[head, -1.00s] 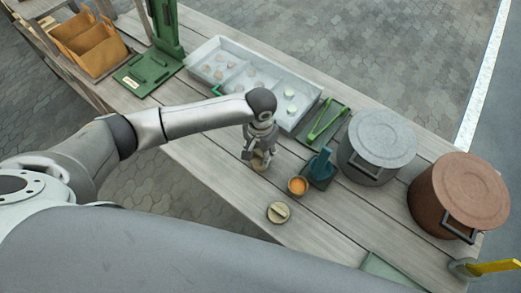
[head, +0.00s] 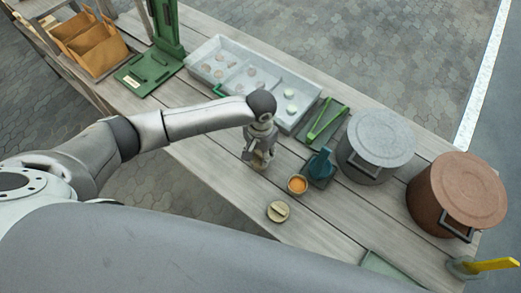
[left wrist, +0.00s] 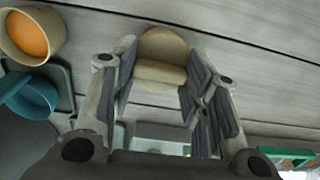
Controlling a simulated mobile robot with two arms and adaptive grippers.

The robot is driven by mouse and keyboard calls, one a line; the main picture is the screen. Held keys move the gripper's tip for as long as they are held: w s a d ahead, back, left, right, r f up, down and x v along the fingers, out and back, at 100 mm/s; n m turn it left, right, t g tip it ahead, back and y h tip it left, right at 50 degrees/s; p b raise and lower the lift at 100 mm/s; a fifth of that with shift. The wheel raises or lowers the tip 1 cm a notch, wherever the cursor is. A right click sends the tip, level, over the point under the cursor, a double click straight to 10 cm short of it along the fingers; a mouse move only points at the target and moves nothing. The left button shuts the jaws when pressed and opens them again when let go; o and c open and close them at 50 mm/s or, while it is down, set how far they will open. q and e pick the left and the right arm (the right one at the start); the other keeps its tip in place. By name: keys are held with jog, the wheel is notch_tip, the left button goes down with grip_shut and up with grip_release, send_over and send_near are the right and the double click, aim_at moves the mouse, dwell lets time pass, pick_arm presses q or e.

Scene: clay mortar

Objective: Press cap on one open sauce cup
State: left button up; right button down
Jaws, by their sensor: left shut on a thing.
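An open sauce cup (head: 297,185) with orange sauce stands upright on the wooden table. It also shows at the upper left of the left wrist view (left wrist: 32,32). My left gripper (head: 259,158) is left of and behind the cup, pointing down low over the table. It is shut on a tan round cap with a raised bar (left wrist: 160,60), seen between the fingers in the left wrist view; whether the cap touches the table is unclear. A second tan round cap with a bar (head: 278,211) lies in front of the open cup. My right gripper is not in view.
A teal holder (head: 321,166) stands just right of the cup. Green tongs (head: 327,119), a grey pot (head: 377,146) and a brown pot (head: 458,194) stand further right. A pale sectioned tray (head: 300,123) lies behind. The planks left of the gripper are clear.

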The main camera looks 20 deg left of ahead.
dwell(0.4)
pick_arm(q)
jog(key=o, duration=0.8)
jog(key=shift+c, duration=0.2)
jog(key=o, duration=0.5)
jog(key=shift+r, duration=0.1)
jog(key=shift+r+p, duration=2.95)
jog(key=shift+p, duration=0.95)
